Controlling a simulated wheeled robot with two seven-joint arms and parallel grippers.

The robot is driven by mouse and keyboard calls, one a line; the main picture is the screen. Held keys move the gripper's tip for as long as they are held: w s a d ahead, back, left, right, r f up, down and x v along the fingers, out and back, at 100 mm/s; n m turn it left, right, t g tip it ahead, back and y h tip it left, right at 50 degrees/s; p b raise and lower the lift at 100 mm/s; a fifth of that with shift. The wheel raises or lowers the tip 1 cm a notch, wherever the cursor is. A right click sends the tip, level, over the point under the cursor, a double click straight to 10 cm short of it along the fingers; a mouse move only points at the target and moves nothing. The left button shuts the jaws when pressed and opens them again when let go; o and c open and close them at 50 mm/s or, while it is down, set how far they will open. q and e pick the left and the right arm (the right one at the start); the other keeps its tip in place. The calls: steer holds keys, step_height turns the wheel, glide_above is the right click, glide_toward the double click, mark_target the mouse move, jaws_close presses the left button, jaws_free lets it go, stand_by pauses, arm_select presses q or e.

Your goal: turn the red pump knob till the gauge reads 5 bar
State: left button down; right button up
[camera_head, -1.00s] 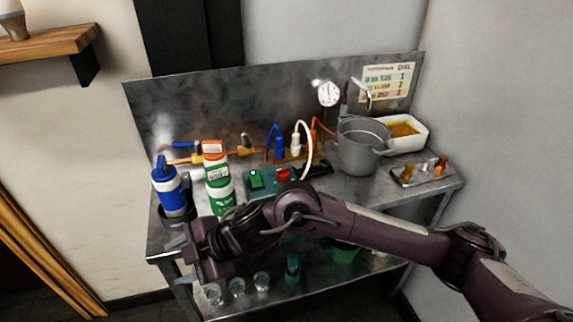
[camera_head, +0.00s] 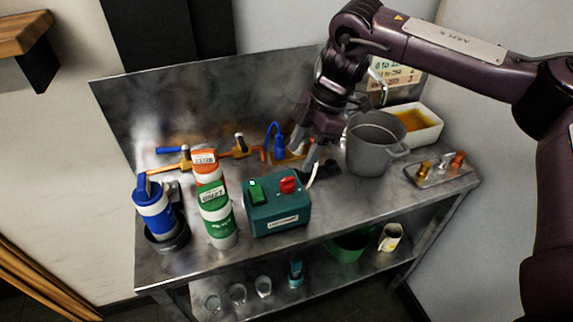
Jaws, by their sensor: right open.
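The red pump knob (camera_head: 288,185) sits on top of a green pump box (camera_head: 275,210) on the steel table, beside a green switch (camera_head: 255,190). My right gripper (camera_head: 308,158) points down behind and slightly right of the knob, among the plugs and cables. It is open and appears apart from the knob. The round gauge on the back panel is hidden behind my right arm, so its reading does not show. My left gripper is not in view.
A grey pot (camera_head: 372,150) stands close to the right of my gripper. A blue plug (camera_head: 279,145) is just left of it. A green-and-white bottle (camera_head: 216,215) and a blue-and-white container (camera_head: 154,212) stand left of the box. The tabletop in front of the pot is clear.

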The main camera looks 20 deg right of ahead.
mark_target(290, 178)
steer(key=x, duration=0.5)
steer(key=shift+s+a+p, duration=0.1)
steer(key=shift+s+p, duration=0.3)
steer(key=shift+x, duration=0.9)
steer(key=c, duration=1)
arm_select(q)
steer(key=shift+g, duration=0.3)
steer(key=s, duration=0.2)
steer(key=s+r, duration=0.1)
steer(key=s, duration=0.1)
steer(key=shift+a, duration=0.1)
arm_select(e)
steer(key=shift+o, duration=0.2)
